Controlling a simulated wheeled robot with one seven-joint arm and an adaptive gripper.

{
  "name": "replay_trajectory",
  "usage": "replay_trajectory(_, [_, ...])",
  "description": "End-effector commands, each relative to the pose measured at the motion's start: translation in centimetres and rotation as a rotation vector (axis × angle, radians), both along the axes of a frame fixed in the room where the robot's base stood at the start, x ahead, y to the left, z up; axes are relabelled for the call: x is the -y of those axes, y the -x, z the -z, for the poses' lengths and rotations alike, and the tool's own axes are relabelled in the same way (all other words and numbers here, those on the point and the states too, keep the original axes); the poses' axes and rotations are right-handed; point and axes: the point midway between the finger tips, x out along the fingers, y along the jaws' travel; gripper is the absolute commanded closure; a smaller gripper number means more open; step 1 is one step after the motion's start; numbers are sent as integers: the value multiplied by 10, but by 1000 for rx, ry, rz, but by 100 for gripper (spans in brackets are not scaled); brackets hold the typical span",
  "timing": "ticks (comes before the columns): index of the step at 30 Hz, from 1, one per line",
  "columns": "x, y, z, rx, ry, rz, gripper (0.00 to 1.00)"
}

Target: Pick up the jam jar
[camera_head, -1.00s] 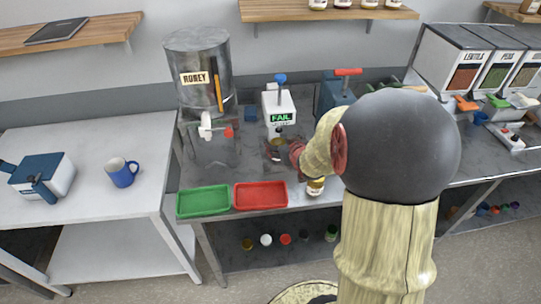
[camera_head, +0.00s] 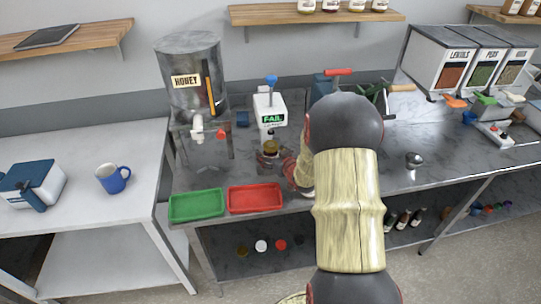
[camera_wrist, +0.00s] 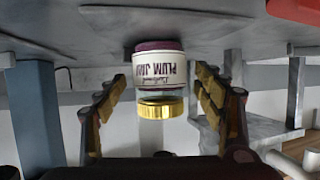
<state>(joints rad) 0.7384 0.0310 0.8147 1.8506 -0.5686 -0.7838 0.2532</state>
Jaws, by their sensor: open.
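The jam jar (camera_wrist: 161,72) has a white label reading "PLUM JAM", dark contents and a gold lid. In the wrist view it appears upside down, its base against the worktop at the top of the picture. My gripper (camera_wrist: 160,88) is open, with one finger on each side of the jar and a visible gap on both sides. The jar is not held.
A red tray (camera_head: 255,198) and a green tray (camera_head: 196,205) lie on the worktop's front edge.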

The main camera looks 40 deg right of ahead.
Motion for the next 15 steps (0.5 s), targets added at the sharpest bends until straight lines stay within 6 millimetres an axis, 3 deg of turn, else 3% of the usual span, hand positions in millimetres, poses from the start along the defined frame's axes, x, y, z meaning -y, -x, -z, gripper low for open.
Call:
replay_trajectory(10, [3,-8,2,0,1,2,31])
replay_trajectory(15, [3,-8,2,0,1,2,41])
